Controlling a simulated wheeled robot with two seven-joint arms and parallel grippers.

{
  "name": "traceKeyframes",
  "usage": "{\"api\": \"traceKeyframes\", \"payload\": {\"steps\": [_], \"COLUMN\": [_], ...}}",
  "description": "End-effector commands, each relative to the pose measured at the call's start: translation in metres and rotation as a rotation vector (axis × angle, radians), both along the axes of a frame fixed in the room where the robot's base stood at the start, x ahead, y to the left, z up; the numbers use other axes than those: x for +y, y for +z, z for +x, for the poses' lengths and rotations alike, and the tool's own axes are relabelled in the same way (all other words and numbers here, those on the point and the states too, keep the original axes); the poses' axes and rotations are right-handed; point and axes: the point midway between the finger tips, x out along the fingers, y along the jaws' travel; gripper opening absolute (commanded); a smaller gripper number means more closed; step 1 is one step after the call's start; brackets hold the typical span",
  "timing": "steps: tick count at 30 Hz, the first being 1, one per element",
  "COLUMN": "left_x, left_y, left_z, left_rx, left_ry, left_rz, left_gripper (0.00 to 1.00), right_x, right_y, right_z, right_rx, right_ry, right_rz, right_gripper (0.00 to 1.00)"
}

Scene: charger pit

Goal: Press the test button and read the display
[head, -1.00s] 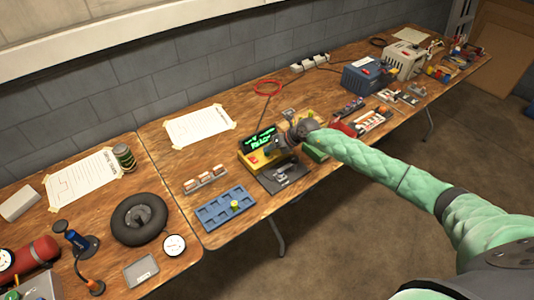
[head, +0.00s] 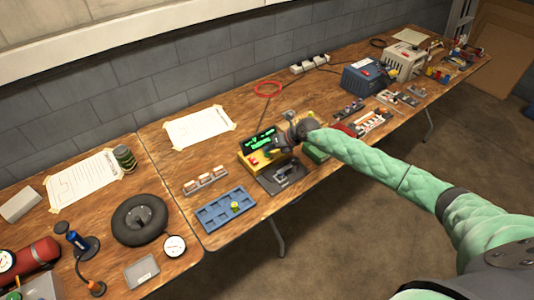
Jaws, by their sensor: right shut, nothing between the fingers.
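The yellow tester (head: 246,161) stands on the wooden table, with a dark display (head: 257,141) tilted toward me. Green text is lit on the display, but it is too small and blurred to read for sure. A red button (head: 254,161) shows on the tester's front left. My right gripper (head: 277,148) is shut and empty, with its tips at the right part of the tester's front. The gripper hides that part, so I cannot tell whether it touches a button. My left gripper is out of view.
A dark fixture (head: 282,178) lies just in front of the tester. A blue box (head: 362,77) stands farther right.

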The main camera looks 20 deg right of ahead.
Motion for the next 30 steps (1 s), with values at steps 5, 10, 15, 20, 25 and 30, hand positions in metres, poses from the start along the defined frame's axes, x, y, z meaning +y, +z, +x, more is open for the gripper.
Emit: {"api": "traceKeyframes", "payload": {"steps": [5,10,15,20,25,30], "left_x": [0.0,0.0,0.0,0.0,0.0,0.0], "left_y": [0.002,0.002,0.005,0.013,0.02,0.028], "left_z": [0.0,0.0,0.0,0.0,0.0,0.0], "left_rx": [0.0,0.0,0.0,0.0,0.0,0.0], "left_ry": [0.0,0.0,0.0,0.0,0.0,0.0], "left_rz": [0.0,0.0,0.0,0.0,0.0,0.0], "left_gripper": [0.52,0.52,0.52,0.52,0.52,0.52], "right_x": [0.0,0.0,0.0,0.0,0.0,0.0], "right_y": [0.004,0.004,0.008,0.02,0.034,0.048], "right_z": [0.0,0.0,0.0,0.0,0.0,0.001], "right_rx": [0.0,0.0,-0.001,-0.002,-0.001,-0.002], "right_ry": [0.0,0.0,0.0,0.001,0.0,-0.001], "right_rz": [0.0,0.0,0.0,-0.001,0.0,0.001], "right_gripper": [0.0,0.0,0.0,0.0,0.0,0.0]}}
